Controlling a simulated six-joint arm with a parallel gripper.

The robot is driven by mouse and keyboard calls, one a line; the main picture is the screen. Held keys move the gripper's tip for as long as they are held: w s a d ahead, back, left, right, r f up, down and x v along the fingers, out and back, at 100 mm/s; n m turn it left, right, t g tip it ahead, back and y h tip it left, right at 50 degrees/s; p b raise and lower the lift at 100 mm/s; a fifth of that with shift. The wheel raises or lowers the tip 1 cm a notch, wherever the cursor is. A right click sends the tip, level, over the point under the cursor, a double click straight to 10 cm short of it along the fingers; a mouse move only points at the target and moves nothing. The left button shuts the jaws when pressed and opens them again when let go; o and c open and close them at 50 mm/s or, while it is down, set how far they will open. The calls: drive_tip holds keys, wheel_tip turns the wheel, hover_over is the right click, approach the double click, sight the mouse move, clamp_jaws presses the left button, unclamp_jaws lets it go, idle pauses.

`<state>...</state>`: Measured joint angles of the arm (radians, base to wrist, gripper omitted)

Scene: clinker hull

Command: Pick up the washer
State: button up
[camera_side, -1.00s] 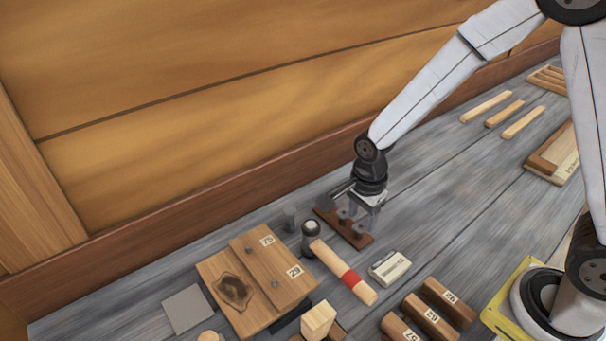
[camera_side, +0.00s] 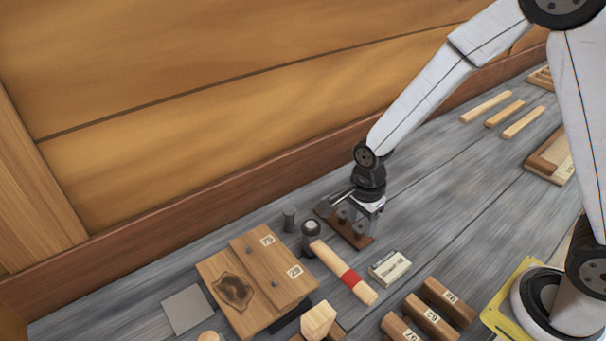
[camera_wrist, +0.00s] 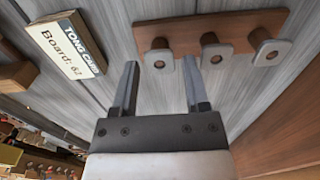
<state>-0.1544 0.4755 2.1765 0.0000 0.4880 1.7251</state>
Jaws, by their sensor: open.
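A brown peg board (camera_wrist: 225,33) with three short pegs shows in the wrist view, and in the side view it lies on the bench (camera_side: 362,241). Each peg carries a small pale grey squarish washer at its near end: left (camera_wrist: 159,62), middle (camera_wrist: 215,57) and right (camera_wrist: 268,53). My gripper (camera_wrist: 159,64) is open. Its two fingers stand either side of the left washer in the wrist view, with nothing held; whether they are level with it is unclear. In the side view my gripper (camera_side: 362,212) is over the board and partly hides it.
A "Board: 62" card (camera_wrist: 66,44) lies beside the peg board. The wooden wall (camera_side: 240,140) rises behind.

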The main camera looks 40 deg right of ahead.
drive_tip(key=shift+f, duration=0.2)
idle(0.4)
clamp_jaws()
drive_tip(key=shift+r, duration=0.1)
wheel_tip(320, 180, up, 10)
drive_tip(key=shift+r, duration=0.15)
idle(0.8)
drive_tip(key=shift+w+a, duration=0.1)
idle(0.5)
